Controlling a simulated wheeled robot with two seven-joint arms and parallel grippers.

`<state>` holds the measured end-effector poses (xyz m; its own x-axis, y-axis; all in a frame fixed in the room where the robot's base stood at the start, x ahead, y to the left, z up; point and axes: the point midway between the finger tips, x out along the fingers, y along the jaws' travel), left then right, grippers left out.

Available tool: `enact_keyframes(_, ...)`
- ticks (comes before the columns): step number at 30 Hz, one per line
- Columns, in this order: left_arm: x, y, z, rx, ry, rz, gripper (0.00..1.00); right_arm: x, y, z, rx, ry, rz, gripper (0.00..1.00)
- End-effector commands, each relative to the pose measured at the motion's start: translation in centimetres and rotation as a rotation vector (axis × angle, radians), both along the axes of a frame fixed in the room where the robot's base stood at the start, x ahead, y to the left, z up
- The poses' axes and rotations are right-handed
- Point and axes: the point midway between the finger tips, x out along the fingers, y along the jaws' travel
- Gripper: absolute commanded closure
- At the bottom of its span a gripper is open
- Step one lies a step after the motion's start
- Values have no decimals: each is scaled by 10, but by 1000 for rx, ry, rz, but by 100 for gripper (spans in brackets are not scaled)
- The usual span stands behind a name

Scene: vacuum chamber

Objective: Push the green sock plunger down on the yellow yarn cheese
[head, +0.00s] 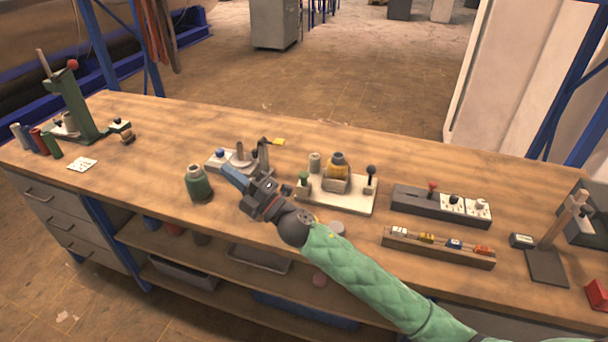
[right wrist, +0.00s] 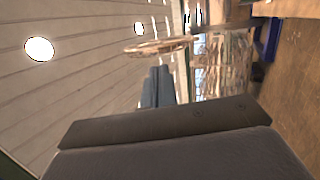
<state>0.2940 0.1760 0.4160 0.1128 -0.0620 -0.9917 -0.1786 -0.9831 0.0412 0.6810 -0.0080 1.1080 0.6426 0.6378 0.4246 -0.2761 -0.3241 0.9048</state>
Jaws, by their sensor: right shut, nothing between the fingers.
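A black ball-topped lever (head: 371,171) stands at the right end. My right gripper (head: 230,174) is shut and empty, left of this board, with its fingers pointing left. Its blue-grey fingers also show together in the right wrist view (right wrist: 158,88). My left gripper is out of view.
A green bottle-shaped cone (head: 199,184) stands left of my right gripper. A grey plate with posts (head: 217,164) lies just behind it. A grey switch box (head: 418,203) and a wooden rack (head: 440,252) are to the right. Bare wood lies behind the board.

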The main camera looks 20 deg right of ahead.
Motion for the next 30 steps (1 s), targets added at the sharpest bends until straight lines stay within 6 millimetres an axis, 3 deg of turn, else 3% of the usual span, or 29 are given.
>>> enact_keyframes(6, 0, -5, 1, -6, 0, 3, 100, -2, 34, 10, -225, -219, 157, 100)
enact_keyframes(15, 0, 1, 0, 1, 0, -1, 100, -3, 57, -6, -562, -459, 365, 100)
enact_keyframes(23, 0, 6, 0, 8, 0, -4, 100, 9, 49, -34, -873, -607, 532, 100)
enact_keyframes(30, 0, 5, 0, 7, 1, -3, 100, 33, 12, -62, -1196, -686, 688, 100)
